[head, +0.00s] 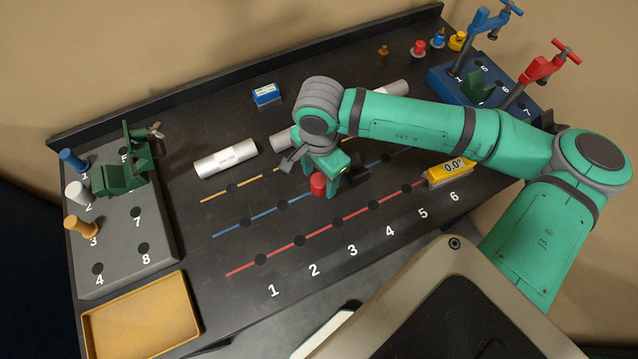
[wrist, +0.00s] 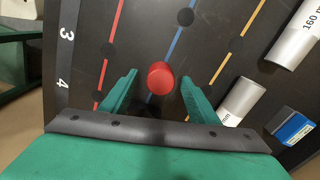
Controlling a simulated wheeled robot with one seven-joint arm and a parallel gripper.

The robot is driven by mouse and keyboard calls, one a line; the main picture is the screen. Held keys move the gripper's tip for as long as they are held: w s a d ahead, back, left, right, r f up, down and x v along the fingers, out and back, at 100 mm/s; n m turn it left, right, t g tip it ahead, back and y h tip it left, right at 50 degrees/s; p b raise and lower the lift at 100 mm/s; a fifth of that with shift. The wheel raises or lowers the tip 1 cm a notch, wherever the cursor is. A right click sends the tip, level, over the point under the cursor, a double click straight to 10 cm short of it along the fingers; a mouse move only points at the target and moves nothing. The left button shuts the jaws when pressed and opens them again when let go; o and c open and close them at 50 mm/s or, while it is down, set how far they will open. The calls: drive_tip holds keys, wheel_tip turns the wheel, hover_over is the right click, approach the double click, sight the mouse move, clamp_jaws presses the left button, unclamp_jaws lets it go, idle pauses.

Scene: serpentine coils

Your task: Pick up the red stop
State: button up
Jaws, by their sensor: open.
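The red stop (head: 317,184) is a small red cylinder on the dark board, by the blue line (head: 234,228). In the wrist view the red stop (wrist: 160,78) shows its round top, between the tips of my two green fingers. My gripper (wrist: 159,80) is open, with a gap to the stop on each side. In the head view my gripper (head: 322,178) is over the board at the stop, and the arm hides part of the area behind it. The stop's base is hard to see.
White cylinders lie nearby, one at left (head: 226,159). A blue-and-white block (head: 266,94) stands behind. A yellow gauge (head: 448,173) sits at right. A grey pegged block (head: 120,245) and an orange tray (head: 140,320) are at left. A blue clamp block (head: 440,80) is at back right.

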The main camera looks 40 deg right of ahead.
drive_tip(key=shift+f, duration=0.85)
clamp_jaws()
drive_tip(key=shift+r, duration=0.1)
